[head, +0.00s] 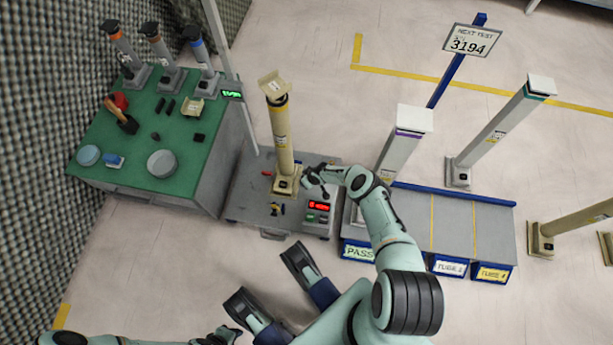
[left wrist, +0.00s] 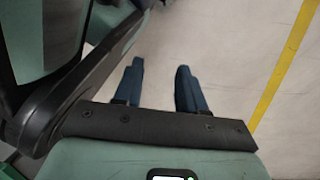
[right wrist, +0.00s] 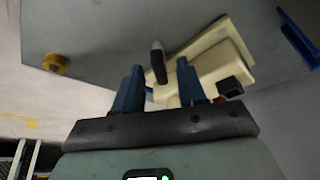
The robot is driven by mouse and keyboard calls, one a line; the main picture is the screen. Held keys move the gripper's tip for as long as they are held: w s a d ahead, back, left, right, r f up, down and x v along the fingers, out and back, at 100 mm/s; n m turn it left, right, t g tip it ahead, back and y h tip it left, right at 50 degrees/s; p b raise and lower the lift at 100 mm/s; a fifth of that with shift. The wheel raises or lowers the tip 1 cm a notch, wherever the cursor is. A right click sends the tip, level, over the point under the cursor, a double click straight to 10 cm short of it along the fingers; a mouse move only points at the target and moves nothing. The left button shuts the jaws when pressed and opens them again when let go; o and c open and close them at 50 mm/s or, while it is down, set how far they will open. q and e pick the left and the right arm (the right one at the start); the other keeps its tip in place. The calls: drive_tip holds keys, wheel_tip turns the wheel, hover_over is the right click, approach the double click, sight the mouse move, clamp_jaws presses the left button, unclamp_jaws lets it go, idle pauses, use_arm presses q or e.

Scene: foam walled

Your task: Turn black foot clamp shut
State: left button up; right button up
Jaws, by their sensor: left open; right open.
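A tall yellow tube (head: 280,130) stands upright on a cream foot (head: 287,184) on the grey cart (head: 250,210). In the right wrist view the cream foot (right wrist: 215,65) fills the upper right. A black lever with a grey end (right wrist: 158,65), apparently the black foot clamp, shows between my right fingertips; I cannot tell whether they touch it. My right gripper (head: 312,180) is open beside the foot. It also shows in its wrist view (right wrist: 160,66). My left gripper (head: 228,335) is open and empty over bare floor, as its wrist view (left wrist: 160,68) shows.
A red-lit control box (head: 319,206) stands close to my right gripper on the cart. A green-topped bench (head: 140,150) with several items is at left. A blue-edged rack (head: 455,215) holds a purple-banded tube (head: 402,150) at right. The floor in front is clear.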

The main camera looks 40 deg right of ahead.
use_arm(q)
drive_tip(key=shift+s+a+f+g, duration=0.1)
drive_tip(key=shift+s+f+g, duration=0.2)
drive_tip(key=shift+s, duration=0.45)
use_arm(e)
drive_tip(key=shift+w+f, duration=0.15)
drive_tip(key=shift+f, duration=0.1)
clamp_jaws()
drive_tip(key=shift+d, duration=0.1)
drive_tip(key=shift+d+n+y+b, duration=0.1)
drive_tip(key=shift+n+y+b, duration=0.3)
drive_tip(key=shift+n, duration=0.4)
use_arm(q)
drive_tip(key=shift+s+f, duration=0.2)
drive_tip(key=shift+s, duration=0.25)
use_arm(e)
drive_tip(key=shift+d+n+y, duration=0.1)
drive_tip(key=shift+n+y, duration=0.3)
drive_tip(key=shift+n, duration=1)
